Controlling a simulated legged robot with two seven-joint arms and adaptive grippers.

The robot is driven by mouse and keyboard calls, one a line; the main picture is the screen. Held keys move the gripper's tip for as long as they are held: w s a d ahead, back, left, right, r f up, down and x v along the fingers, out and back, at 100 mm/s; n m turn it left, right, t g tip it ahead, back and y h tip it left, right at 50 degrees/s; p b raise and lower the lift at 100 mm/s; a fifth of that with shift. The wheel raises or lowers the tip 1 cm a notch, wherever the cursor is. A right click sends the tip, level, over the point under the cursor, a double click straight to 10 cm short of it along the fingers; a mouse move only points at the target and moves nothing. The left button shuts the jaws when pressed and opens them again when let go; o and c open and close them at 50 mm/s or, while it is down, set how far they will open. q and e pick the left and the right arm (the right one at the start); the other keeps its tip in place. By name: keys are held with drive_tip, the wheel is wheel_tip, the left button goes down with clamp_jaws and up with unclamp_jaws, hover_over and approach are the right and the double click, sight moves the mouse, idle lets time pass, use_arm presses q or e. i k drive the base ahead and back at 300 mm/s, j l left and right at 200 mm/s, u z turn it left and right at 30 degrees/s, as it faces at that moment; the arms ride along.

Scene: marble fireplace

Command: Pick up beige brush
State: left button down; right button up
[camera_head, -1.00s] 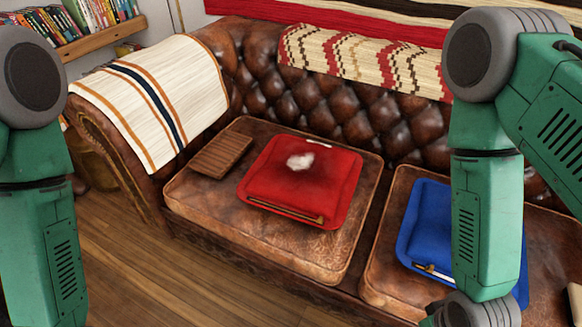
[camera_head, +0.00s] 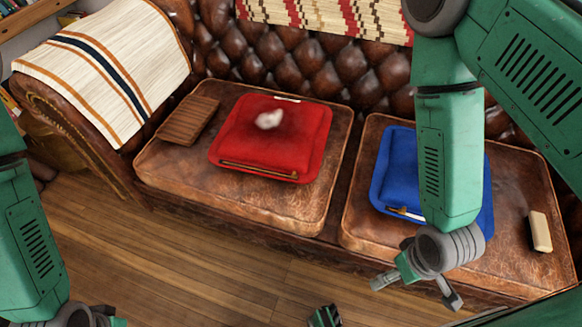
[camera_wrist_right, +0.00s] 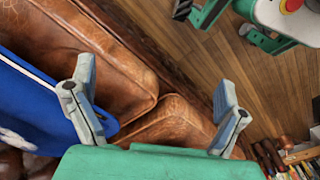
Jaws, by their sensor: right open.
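A small beige block-shaped brush (camera_head: 540,231) lies on the right part of the right leather seat cushion (camera_head: 515,195). I do not make it out in the right wrist view. My right gripper (camera_head: 416,291) is open and empty, in front of the sofa's front edge, low and to the left of the brush. In the right wrist view its two fingers (camera_wrist_right: 155,85) are spread wide with leather and wood floor beyond them. My left gripper (camera_head: 98,318) is cut off at the bottom left edge, and its fingers are hidden.
A blue cushion (camera_head: 400,165) lies beside the brush, partly behind my right arm. A red cushion (camera_head: 245,150) with a white tuft (camera_head: 269,120) and a brown slatted board (camera_head: 188,119) lie on the left seat.

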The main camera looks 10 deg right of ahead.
sight(537, 232)
drive_tip(key=z, duration=2.45)
drive_tip(key=u, duration=1.7)
drive_tip(key=z, duration=1.65)
drive_tip(key=i+u, duration=0.1)
